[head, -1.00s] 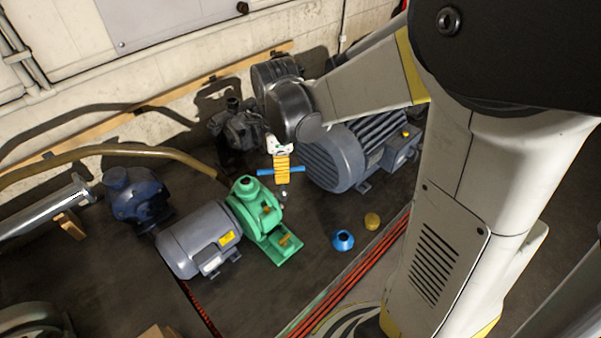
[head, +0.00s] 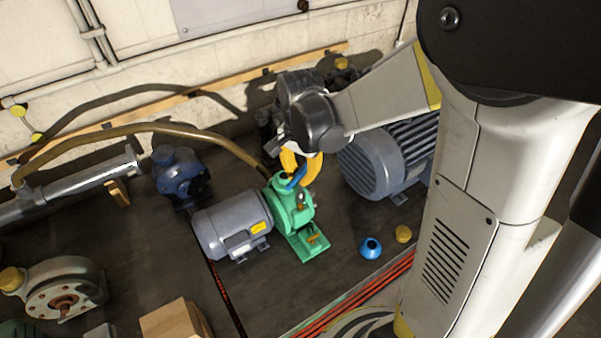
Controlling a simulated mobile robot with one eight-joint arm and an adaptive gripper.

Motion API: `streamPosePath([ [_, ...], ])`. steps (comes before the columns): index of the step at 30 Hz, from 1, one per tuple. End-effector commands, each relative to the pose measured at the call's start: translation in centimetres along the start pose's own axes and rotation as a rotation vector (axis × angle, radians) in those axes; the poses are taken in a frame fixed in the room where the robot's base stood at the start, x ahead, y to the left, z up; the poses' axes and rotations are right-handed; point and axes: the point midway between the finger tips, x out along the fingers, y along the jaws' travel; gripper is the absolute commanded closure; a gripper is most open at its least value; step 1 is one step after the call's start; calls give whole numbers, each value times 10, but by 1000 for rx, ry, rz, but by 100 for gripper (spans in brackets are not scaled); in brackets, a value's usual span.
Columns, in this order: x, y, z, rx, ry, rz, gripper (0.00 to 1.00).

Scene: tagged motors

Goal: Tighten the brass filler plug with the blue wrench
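My gripper (head: 300,168), with yellow fingers, is at the top of the green pump housing (head: 293,216), in the middle of the head view. It is shut on the blue wrench (head: 297,178), whose bar shows slanted between the fingers. The wrench's lower end is close to the top of the housing; I cannot tell if it touches. A small brass-coloured spot (head: 300,197) shows on the housing just below the wrench and may be the filler plug. The fingers and wrench partly hide that area.
A grey motor (head: 232,222) adjoins the green housing on the left. A large blue-grey finned motor (head: 372,162) stands close on the right. A blue funnel-like piece (head: 370,247) and a yellow cap (head: 403,233) lie on the dark floor. A brown hose (head: 150,128) runs behind.

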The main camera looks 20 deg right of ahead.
Motion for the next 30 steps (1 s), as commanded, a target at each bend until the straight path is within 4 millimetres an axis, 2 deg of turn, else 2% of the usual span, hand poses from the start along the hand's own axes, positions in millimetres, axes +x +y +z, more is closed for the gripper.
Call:
streamPosePath([
  [12,12,0,0,-771,0,0,100],
  [18,15,0,0,-1073,0,0,100],
  [24,16,0,0,-1232,0,0,100],
  [30,15,0,0,-1263,0,0,100],
])
